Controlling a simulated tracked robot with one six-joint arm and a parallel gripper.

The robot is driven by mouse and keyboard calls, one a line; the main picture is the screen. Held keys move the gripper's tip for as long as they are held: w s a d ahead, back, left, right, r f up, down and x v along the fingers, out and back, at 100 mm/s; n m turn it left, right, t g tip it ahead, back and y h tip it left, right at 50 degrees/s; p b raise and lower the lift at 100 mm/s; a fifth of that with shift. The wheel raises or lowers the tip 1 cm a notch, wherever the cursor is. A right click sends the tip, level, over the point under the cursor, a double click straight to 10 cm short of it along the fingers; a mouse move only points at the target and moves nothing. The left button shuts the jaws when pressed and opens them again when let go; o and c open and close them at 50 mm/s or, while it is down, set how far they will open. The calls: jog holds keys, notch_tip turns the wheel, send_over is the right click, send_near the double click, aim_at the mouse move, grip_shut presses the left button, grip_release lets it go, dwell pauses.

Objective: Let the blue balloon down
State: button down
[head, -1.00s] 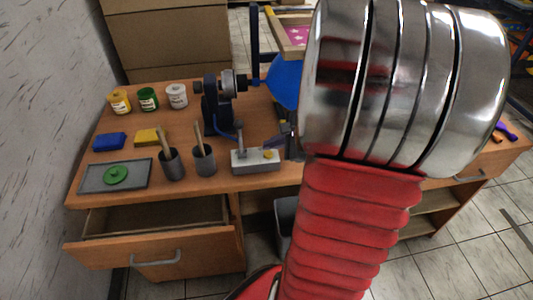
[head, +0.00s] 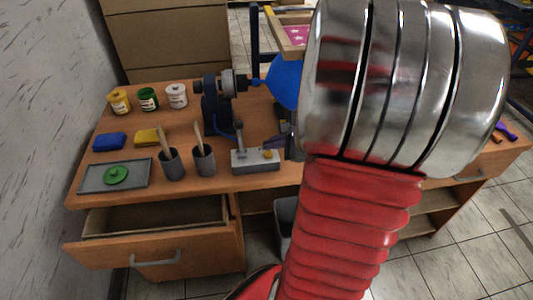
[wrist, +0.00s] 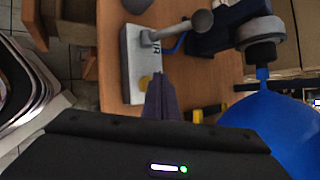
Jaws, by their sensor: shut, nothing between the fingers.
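The blue balloon (head: 286,82) hangs inflated from the nozzle of the dark blue stand (head: 217,105). In the wrist view the balloon (wrist: 262,122) fills the right side, its neck on the black nozzle (wrist: 260,50). A pale valve box (head: 254,166) stands at the desk's front edge, with a grey lever (head: 239,138) and a yellow button (head: 268,154). In the wrist view the button (wrist: 144,82) shows beside my gripper's tip. My gripper (wrist: 159,80) is shut and empty. I cannot tell whether it touches the button.
Two grey cups (head: 203,161) with sticks stand left of the valve box. Paint jars (head: 148,99), ink pads (head: 108,141) and a grey tray (head: 92,179) with a green disc lie further left. A drawer (head: 155,215) is open below. My arm hides the desk's right part.

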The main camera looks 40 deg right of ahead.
aim_at(271, 155)
jog(key=shift+s+f, duration=0.1)
jog(key=shift+f, duration=0.75)
dwell(2.9)
jog(key=shift+r, duration=0.1)
dwell(2.1)
jog(key=shift+r, duration=0.8)
jog(key=shift+r, duration=0.1)
jog(key=shift+r, duration=2.4)
